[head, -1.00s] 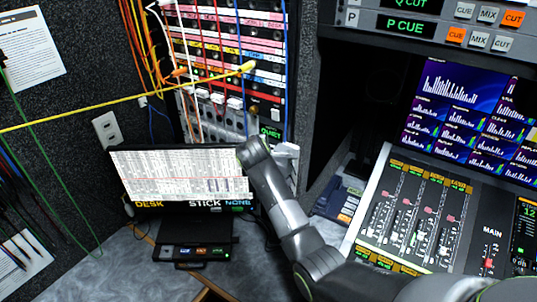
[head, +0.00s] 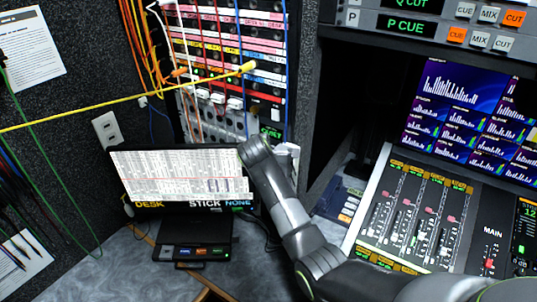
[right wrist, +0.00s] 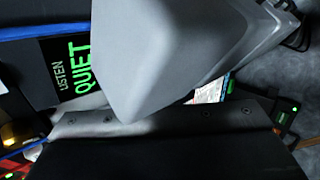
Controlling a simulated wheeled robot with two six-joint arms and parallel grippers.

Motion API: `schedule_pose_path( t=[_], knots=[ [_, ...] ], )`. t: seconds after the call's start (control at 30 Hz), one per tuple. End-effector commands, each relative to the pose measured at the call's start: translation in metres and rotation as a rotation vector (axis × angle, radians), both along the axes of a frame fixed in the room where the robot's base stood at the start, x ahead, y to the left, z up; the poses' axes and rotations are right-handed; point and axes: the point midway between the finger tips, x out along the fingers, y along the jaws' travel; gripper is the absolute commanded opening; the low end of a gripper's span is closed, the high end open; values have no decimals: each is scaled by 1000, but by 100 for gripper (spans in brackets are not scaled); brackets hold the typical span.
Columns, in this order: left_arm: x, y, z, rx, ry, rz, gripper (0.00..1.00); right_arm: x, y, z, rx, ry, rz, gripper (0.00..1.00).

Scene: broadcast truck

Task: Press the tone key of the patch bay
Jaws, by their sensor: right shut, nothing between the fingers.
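The patch bay (head: 228,62) stands at the upper middle of the head view, with rows of coloured label strips and plugged cables. A small display with green lettering sits at its lower right. In the right wrist view this display (right wrist: 72,65) reads LISTEN QUIET. I cannot pick out the tone key in either view. My right arm reaches up to the lower right of the patch bay. My right gripper (right wrist: 165,60) is a large grey shape in the right wrist view, shut and empty, close to the display. Whether it touches anything is hidden. My left gripper is out of view.
A yellow cable (head: 130,98) stretches across the left in front of the patch bay. A monitor (head: 180,175) and a small black key box (head: 193,250) stand on the desk below. The mixing console (head: 415,215) and a screen (head: 470,120) are on the right.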

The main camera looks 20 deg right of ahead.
Motion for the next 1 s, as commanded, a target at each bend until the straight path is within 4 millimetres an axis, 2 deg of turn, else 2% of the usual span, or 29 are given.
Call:
schedule_pose_path(
  t=[0.37,1.0],
  knots=[
    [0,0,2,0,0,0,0,-3,4,0,0,1,-1,0],
    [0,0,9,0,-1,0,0,-39,49,-1,1,2,0,0]
  ],
)
